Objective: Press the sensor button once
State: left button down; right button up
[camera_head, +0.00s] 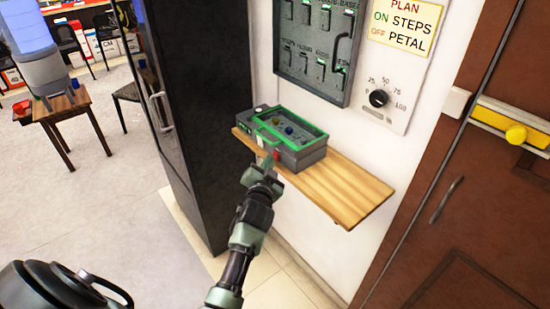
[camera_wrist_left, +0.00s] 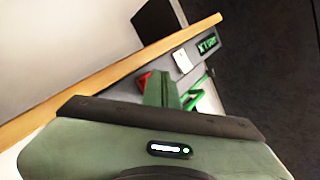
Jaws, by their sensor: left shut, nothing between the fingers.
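A grey box with a green-framed top (camera_head: 298,131) sits on a wooden wall shelf (camera_head: 345,188). A small red part (camera_head: 276,154) shows on its front side; it also shows in the left wrist view (camera_wrist_left: 144,80). I cannot tell for sure whether it is the sensor button. A white piece (camera_wrist_left: 181,62) is on the same side of the box. My left gripper (camera_head: 268,162) is shut and empty, its tip close in front of the red part. In the left wrist view the shut fingers (camera_wrist_left: 161,90) hide part of the box; contact cannot be told. My right gripper is not in view.
A tall black cabinet (camera_head: 180,110) stands left of the shelf. Above the shelf hang a key cabinet (camera_head: 318,45) and a dial panel (camera_head: 380,97). Floor at left is open.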

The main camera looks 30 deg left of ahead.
pick_arm(q)
jog(key=shift+w+d, duration=0.2)
jog(key=shift+w, duration=0.25)
dwell(0.7)
jog(key=shift+s, duration=0.15)
jog(key=shift+s+a+p, duration=0.35)
jog(key=shift+s, duration=0.4)
jog(key=s, duration=0.1)
jog(key=s+a+p, duration=0.1)
jog(key=s, duration=0.1)
jog(key=s+a+p, duration=0.1)
jog(key=shift+s, duration=0.3)
dwell(0.8)
